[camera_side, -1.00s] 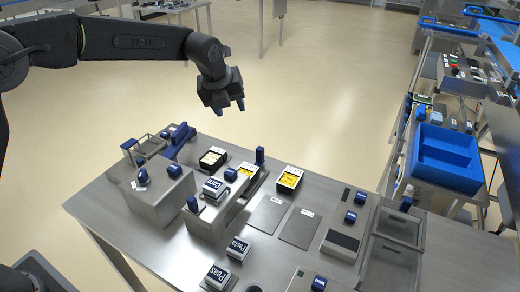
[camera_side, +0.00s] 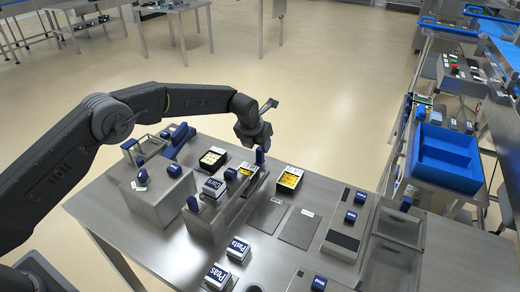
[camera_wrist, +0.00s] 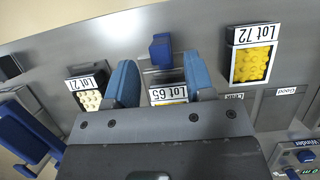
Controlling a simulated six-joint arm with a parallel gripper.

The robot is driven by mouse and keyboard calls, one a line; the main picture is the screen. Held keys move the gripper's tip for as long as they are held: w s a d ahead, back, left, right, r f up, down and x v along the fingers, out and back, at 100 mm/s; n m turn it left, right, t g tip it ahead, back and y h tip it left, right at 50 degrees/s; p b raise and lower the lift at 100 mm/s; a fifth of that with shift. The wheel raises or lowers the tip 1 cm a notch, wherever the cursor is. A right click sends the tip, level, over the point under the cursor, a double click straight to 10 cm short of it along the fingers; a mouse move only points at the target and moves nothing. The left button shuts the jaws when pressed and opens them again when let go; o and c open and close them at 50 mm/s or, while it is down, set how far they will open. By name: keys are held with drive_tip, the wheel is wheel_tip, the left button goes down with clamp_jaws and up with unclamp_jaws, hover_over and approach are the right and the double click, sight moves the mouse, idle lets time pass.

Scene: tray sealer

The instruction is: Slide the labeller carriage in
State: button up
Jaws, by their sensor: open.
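The labeller carriage is not marked by name; a blue upright handle (camera_side: 260,157) stands at the far end of a long steel unit (camera_side: 208,222) on the table. In the wrist view the blue handle (camera_wrist: 161,50) lies beyond the gap between my two blue fingers. My gripper (camera_wrist: 160,80) is open and empty. In the side view my gripper (camera_side: 256,143) is just above the handle, and its fingertips are hard to make out there. A tray labelled Lot 65 (camera_wrist: 168,92) shows between the fingers, partly hidden by my gripper.
A steel box (camera_side: 158,200) with a blue knob stands left of the unit. Flat grey plates (camera_side: 299,227) lie to the right.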

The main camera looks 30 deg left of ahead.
sight(260, 149)
drive_tip(key=shift+x, duration=1.9)
clamp_jaws()
